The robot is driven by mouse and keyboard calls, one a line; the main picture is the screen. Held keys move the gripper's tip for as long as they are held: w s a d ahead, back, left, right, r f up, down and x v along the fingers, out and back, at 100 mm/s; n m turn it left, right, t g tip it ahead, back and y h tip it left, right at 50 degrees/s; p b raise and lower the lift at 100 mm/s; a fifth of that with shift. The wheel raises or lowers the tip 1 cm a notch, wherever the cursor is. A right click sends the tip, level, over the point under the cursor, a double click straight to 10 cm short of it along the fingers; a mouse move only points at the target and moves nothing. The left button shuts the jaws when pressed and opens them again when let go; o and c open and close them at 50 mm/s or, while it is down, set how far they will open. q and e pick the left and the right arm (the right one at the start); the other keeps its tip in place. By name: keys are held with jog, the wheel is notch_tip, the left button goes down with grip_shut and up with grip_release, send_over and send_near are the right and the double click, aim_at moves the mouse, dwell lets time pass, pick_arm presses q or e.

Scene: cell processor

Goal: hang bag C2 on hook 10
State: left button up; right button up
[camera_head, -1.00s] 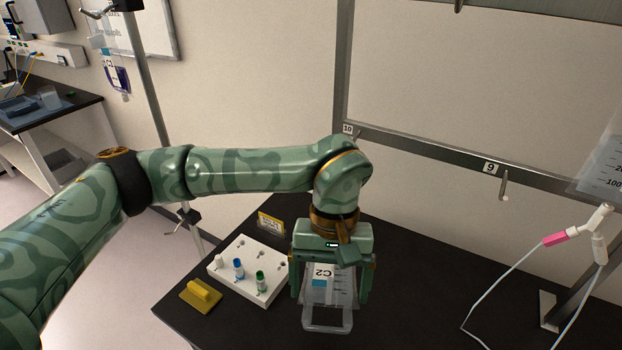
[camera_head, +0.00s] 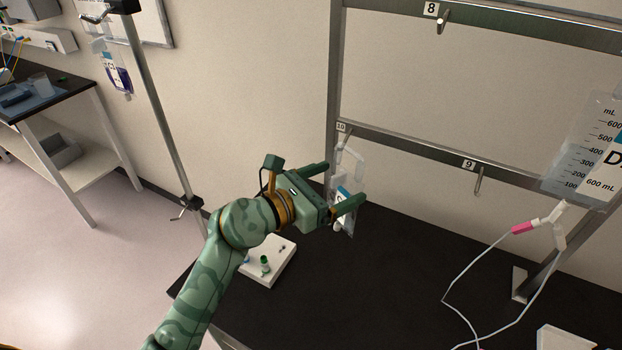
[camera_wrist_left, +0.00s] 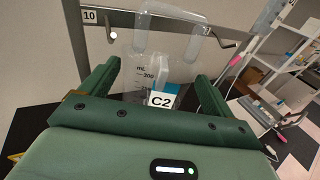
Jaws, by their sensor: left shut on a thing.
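Bag C2 (camera_head: 341,215) is a clear bag with a white C2 label. In the left wrist view bag C2 (camera_wrist_left: 140,72) hangs upright between my fingers, its label low and its pale loop handle at the top. My left gripper (camera_head: 344,183) is shut on it, in front of the rack at the rail's left end; its fingers (camera_wrist_left: 160,72) flank the bag. Hook 10 (camera_wrist_left: 112,35) sits below its "10" tag, left of the loop in the wrist view, and appears apart from it. In the head view the "10" tag (camera_head: 341,127) is just above the bag. My right gripper is out of view.
Hook 9 (camera_head: 478,182) is empty, further right on the same rail. Hook 8 (camera_head: 442,18) is on the upper rail. A large bag (camera_head: 588,155) hangs at right. A white block with vials (camera_head: 268,262) stands on the black bench (camera_head: 370,290), whose middle is clear.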

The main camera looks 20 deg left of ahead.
pick_arm(q)
jog(key=a+f+n+t+y, duration=0.2)
jog(key=a, duration=0.2)
jog(key=w+d+f+b, duration=0.1)
jog(key=w+f+b, duration=0.2)
jog(key=w, duration=0.6)
jog(key=shift+d+b, duration=0.3)
jog(key=shift+b, duration=0.75)
jog(key=shift+w+f, duration=0.1)
jog(key=shift+w, duration=0.05)
jog(key=shift+f, duration=0.3)
jog(key=o, duration=1.2)
jog(key=shift+c, duration=0.2)
